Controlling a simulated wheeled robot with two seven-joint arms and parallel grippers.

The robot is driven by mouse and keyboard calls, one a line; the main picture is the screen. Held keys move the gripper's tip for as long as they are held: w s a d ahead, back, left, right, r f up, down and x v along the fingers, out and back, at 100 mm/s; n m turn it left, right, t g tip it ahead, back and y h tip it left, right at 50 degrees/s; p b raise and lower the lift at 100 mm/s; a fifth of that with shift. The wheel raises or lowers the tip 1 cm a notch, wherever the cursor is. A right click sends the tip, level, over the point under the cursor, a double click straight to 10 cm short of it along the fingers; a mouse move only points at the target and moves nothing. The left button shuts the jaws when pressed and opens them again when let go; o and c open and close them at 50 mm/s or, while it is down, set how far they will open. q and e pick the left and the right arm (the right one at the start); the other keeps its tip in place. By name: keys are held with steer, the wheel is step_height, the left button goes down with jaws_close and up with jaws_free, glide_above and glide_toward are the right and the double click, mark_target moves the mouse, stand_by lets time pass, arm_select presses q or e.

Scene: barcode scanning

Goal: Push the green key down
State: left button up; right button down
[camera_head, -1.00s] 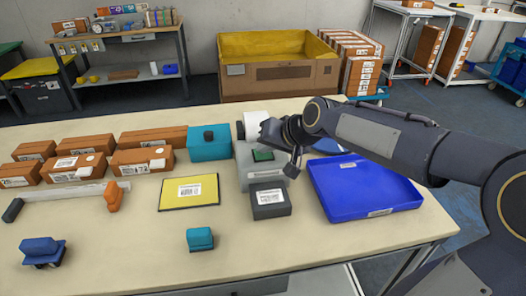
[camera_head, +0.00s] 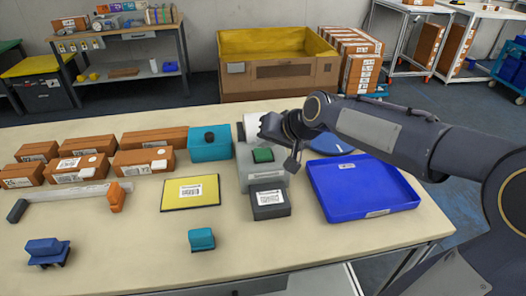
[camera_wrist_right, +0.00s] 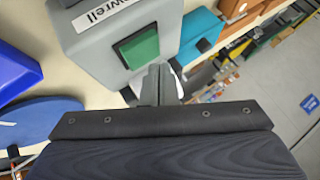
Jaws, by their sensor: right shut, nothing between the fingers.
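The green key (camera_head: 263,155) is a square button on top of a grey box-shaped device (camera_head: 262,177). It shows in full in the head view, and in the right wrist view (camera_wrist_right: 138,48) it sits just beyond my fingers. My right gripper (camera_wrist_right: 159,78) is shut and empty, beside the key's near edge in that picture. In the head view the hand (camera_head: 272,128) is above and behind the device, partly hidden by its own wrist. I cannot tell whether the fingertips touch the device. My left gripper is not in view.
A blue tray (camera_head: 395,207) lies right of the device, with a blue disc (camera_head: 328,142) behind it. A dark labelled box (camera_head: 270,212) stands in front. A yellow labelled pad (camera_head: 168,206) and a teal box (camera_head: 208,148) are at left.

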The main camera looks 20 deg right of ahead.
mark_target(266, 155)
steer(key=shift+r+p, duration=2.05)
steer(key=shift+r, duration=0.5)
